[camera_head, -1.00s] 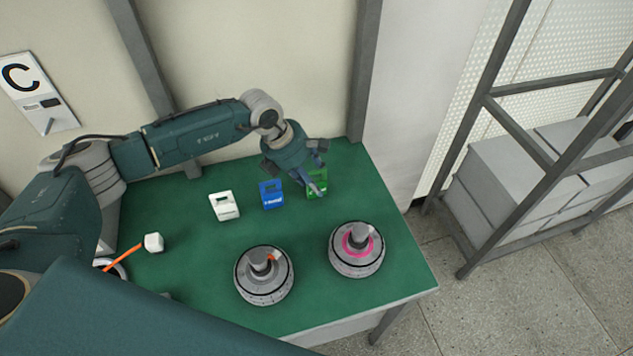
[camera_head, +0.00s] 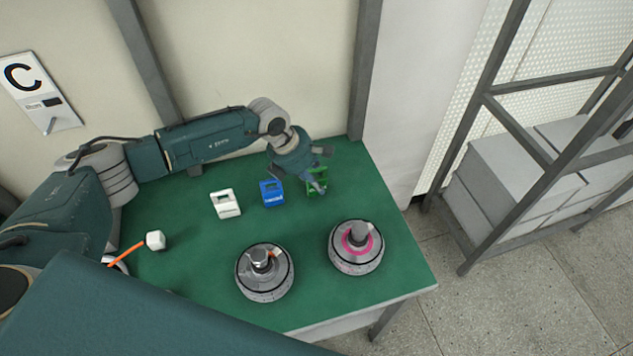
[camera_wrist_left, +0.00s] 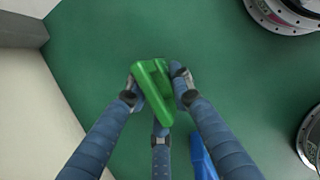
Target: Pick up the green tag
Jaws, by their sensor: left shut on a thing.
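The green tag (camera_head: 317,183) is at the back right of the green table, beside the blue tag. My left gripper (camera_head: 318,187) is over it and partly hides it in the head view. In the left wrist view the green tag (camera_wrist_left: 153,88) sits between the fingertips of my left gripper (camera_wrist_left: 157,90), which is shut on it. I cannot tell whether the tag is clear of the table top. My right gripper is not in view.
A blue tag (camera_head: 272,193) and a white tag (camera_head: 225,203) stand to the left on the green table (camera_head: 200,270). Two round hub motors (camera_head: 265,280) (camera_head: 356,254) stand nearer the front. A white block-headed orange-handled tool (camera_head: 155,240) lies at left. A wall is behind.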

